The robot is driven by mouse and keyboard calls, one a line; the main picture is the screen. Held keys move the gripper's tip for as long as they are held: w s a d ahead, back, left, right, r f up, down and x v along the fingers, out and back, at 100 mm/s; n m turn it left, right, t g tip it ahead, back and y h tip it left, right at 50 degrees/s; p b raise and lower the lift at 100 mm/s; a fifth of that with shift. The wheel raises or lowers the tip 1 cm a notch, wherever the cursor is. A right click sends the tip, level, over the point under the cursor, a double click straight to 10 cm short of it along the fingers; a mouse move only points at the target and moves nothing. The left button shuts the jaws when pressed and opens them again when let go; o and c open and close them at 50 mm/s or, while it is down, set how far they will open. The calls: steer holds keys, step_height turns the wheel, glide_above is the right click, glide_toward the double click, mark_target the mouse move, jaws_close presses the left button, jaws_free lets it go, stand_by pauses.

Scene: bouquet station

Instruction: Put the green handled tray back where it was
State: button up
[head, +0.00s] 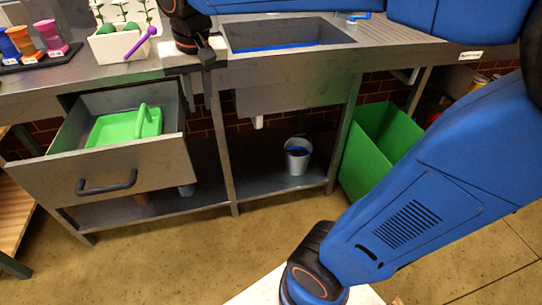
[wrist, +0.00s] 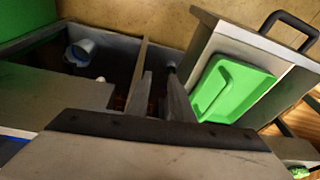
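The green handled tray (head: 124,126) lies inside the open drawer (head: 110,170), with its handle sticking up. In the wrist view the tray (wrist: 232,88) is at the right, in the drawer (wrist: 262,48). My gripper (head: 208,72) is at the front edge of the metal counter, to the right of the drawer and apart from the tray. In the wrist view my gripper's two fingers (wrist: 158,98) stand apart with a gap between them, and I see nothing held there.
The drawer juts out from the counter by its dark handle (head: 106,183). A sink (head: 285,35) is set in the counter. A white planter (head: 120,42) and coloured cups (head: 50,34) stand at the back left. A bucket (head: 298,155) sits on the lower shelf beside a green bin (head: 375,145).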

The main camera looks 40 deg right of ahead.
steer(key=s+d+f+n+t, duration=0.1)
steer(key=s+d+f, duration=0.3)
steer(key=s, duration=0.4)
steer(key=s+d+f+n+t, duration=0.1)
steer(key=s+d+f, duration=0.4)
steer(key=s+f, duration=0.2)
steer(key=shift+s+d, duration=0.15)
steer(key=shift+s, duration=1.1)
steer(key=shift+r, duration=0.1)
